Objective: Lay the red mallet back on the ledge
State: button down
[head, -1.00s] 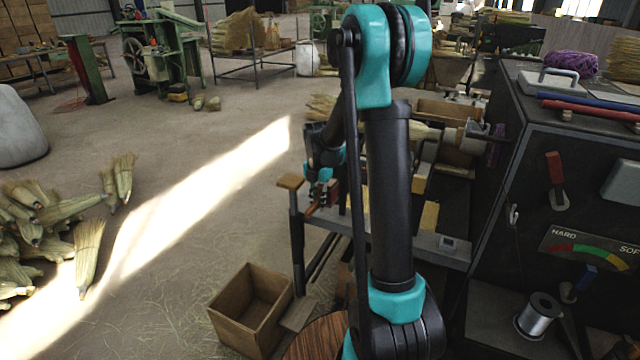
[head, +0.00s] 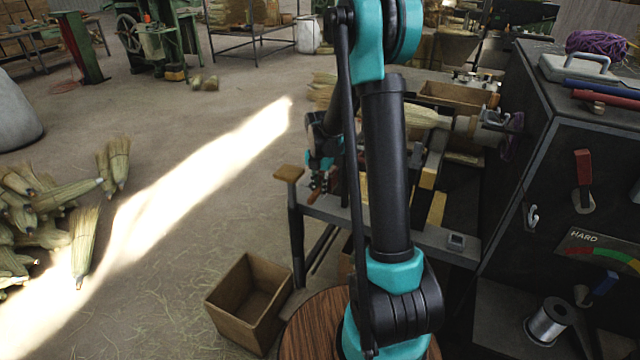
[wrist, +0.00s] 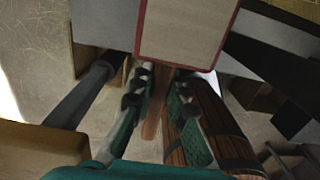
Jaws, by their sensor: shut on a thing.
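In the wrist view, the mallet (wrist: 187,32) shows as a block with a pale face and a red rim, close in front of my gripper (wrist: 160,88). A narrow brown strip, seemingly its handle, runs between my fingers, which are shut on it. In the head view, my gripper (head: 320,186) is small and partly behind my arm, beside the left end of the bench; the mallet is hard to make out there. The grey ledge (head: 462,250) runs along the bench front. In the wrist view, grey surfaces lie behind the mallet head; contact cannot be told.
A wood-topped post (head: 289,174) stands just left of my gripper. An open wooden box (head: 248,300) sits on the floor below. A dark machine cabinet (head: 560,150) stands at the right. Brooms (head: 60,215) lie at the far left, with clear floor between.

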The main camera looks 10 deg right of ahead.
jog(key=shift+f, duration=2.4)
jog(key=c, duration=1.4)
grip_release()
jog(key=shift+c, duration=0.2)
